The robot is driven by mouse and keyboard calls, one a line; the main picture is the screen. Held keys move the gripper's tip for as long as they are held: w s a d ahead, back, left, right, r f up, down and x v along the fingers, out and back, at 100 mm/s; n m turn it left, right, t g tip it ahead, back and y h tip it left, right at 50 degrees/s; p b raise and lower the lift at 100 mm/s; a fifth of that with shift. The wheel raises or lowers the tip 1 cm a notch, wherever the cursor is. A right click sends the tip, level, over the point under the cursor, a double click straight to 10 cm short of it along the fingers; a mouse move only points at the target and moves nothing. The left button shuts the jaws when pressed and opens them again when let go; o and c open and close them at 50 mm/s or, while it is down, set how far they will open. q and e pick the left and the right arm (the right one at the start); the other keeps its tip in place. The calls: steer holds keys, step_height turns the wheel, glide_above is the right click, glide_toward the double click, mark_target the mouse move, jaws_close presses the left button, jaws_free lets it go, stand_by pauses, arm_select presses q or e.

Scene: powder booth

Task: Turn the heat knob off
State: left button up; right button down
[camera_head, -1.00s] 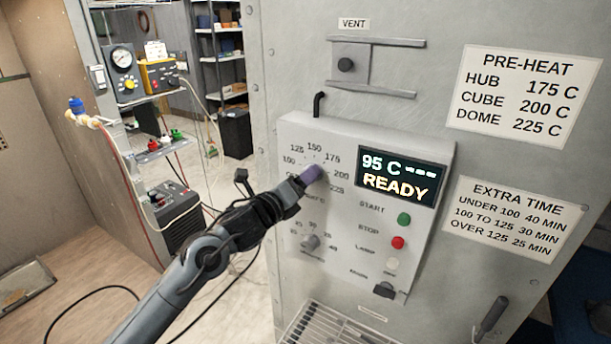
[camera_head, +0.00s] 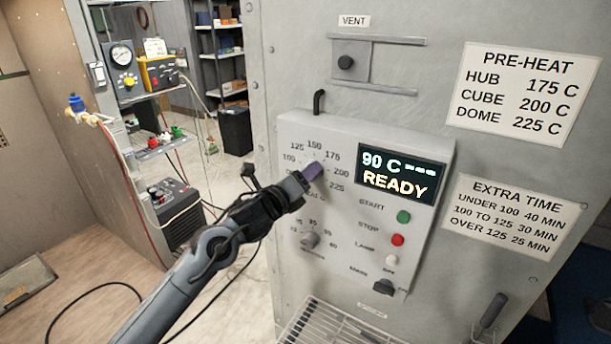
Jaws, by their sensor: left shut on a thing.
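The heat knob (camera_head: 311,172) sits at the middle of the dial marked 100 to 225 on the grey control panel (camera_head: 340,225). The lower left of the dial is hidden by the gripper, so I cannot tell where the knob points. The display (camera_head: 399,175) reads 90 C, dashes and READY. My right gripper is not in view.
A timer knob (camera_head: 310,240) sits just below the gripper. Start (camera_head: 403,217), stop (camera_head: 397,240) and lamp (camera_head: 391,260) buttons and the main switch (camera_head: 383,287) are to the right. A wire rack (camera_head: 330,325) juts out below the panel. Floor at left is open.

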arm_select(q)
steer(key=shift+n, duration=0.3)
steer(key=n+p, duration=0.4)
steer(key=n, duration=0.8)
steer(key=n+t+p, duration=0.1)
steer(key=n+p, duration=0.4)
steer(key=n, duration=0.6)
steer(key=shift+d+f+n+y, duration=0.1)
steer(key=shift+n+y, duration=0.3)
steer(key=shift+n, duration=0.3)
steer(key=o, duration=1.1)
steer(key=shift+c, duration=0.2)
steer(key=shift+s, duration=0.15)
